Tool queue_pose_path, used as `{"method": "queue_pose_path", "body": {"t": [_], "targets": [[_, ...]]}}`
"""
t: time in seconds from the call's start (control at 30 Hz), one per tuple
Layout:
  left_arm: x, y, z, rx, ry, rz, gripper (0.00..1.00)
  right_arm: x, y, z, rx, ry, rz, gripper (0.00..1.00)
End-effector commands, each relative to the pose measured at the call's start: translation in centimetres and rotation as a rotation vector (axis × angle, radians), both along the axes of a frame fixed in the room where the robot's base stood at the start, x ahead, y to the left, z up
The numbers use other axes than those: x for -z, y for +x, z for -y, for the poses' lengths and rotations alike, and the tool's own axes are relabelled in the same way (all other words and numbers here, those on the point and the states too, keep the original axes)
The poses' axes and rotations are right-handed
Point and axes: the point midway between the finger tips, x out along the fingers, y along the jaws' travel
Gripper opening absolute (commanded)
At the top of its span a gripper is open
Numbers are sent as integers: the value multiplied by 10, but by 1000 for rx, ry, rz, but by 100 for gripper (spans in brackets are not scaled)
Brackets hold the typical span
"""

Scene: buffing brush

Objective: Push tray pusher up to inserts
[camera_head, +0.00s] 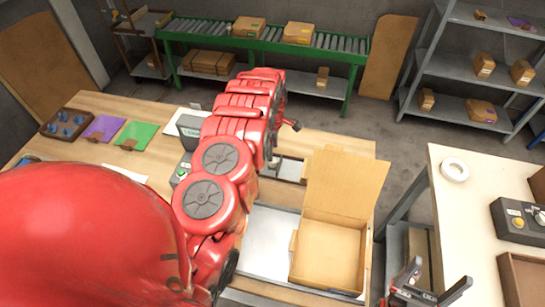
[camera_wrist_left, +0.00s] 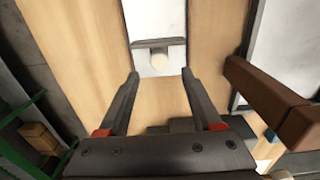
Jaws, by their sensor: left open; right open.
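The likely tray pusher (camera_wrist_left: 158,44) is a grey bar with a pale round knob across a white strip, seen in the left wrist view. My left gripper (camera_wrist_left: 158,78) is open, with the knob ahead of and between its fingertips; I cannot tell if they touch it. In the head view my red left arm hides most of that area, and only a dark part of my left gripper (camera_head: 292,125) shows. I cannot identify the inserts. My right gripper (camera_head: 432,284) is open and empty at the lower right.
An open cardboard box (camera_head: 327,254) stands on the wooden table (camera_head: 335,140). A brown wooden piece (camera_wrist_left: 272,98) lies right of my left fingers. A pale side table (camera_head: 445,205) holds a tape roll (camera_head: 455,170). A green roller conveyor (camera_head: 345,60) runs behind.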

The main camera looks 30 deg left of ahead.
Motion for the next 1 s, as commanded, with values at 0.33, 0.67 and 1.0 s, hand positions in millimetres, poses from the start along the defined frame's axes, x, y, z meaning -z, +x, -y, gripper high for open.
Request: {"method": "queue_pose_path", "body": {"t": [0.33,0.67,1.0], "targets": [[41,0,-2,0,4,-3,66,-10,0,0,0,0,0,89],[56,0,0,0,1,-1,66,-11,0,0,0,0,0,89],[56,0,0,0,0,-1,63,-11,0,0,0,0,0,89]]}}
